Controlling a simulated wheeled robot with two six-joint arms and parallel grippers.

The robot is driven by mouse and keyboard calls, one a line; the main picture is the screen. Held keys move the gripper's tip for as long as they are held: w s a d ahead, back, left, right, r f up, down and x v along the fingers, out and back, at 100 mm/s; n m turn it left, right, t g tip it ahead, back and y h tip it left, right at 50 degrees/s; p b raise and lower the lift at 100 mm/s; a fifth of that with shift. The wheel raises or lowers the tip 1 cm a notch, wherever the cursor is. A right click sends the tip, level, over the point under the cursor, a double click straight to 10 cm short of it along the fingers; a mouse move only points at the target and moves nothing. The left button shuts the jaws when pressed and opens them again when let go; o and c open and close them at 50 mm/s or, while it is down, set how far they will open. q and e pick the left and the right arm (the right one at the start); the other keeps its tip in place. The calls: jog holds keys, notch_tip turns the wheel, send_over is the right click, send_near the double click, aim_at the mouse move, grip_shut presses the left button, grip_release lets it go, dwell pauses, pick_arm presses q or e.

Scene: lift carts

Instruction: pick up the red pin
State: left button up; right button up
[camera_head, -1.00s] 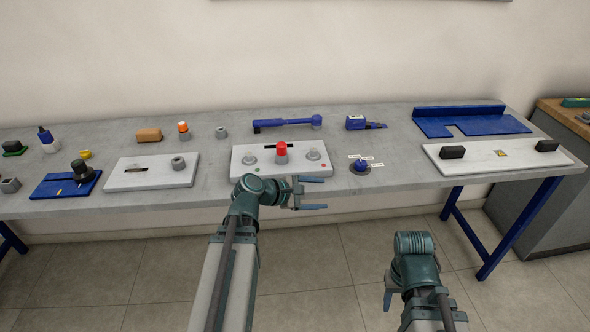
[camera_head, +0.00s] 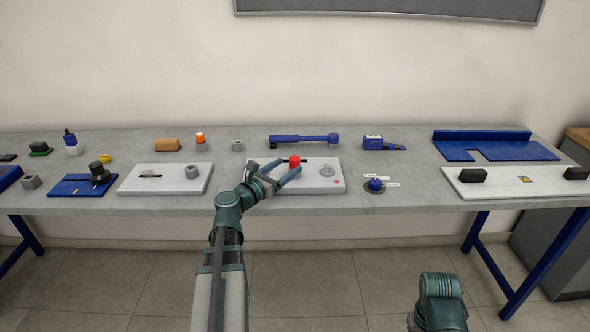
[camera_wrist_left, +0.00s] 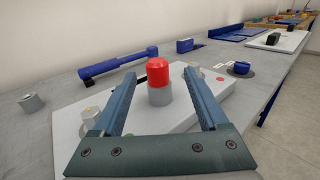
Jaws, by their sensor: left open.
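The red pin (camera_head: 294,161) stands upright on the white board in the middle of the table. In the left wrist view the pin shows between the fingers (camera_wrist_left: 158,88), apart from both. My right arm shows at the lower right of the head view, but its fingers do not show.
The white board (camera_head: 308,185) also carries a grey knob (camera_head: 327,171) to the right of the pin. A blue torque wrench (camera_head: 303,139) lies behind it. A blue knob (camera_head: 375,184) on a dark disc stands to the right. Bare table lies between board and disc.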

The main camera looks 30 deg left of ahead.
aim_at(292, 162)
pick_arm(q)
jog(key=shift+w+d, duration=0.2)
jog(key=shift+w, duration=1.35)
jog(key=shift+w, duration=0.1)
jog(key=w, duration=0.4)
jog(key=shift+w, duration=0.1)
jog(key=shift+w+d, duration=0.1)
jog(key=shift+w, duration=0.35)
jog(key=shift+s, duration=0.1)
jog(key=shift+c, duration=0.4)
grip_shut()
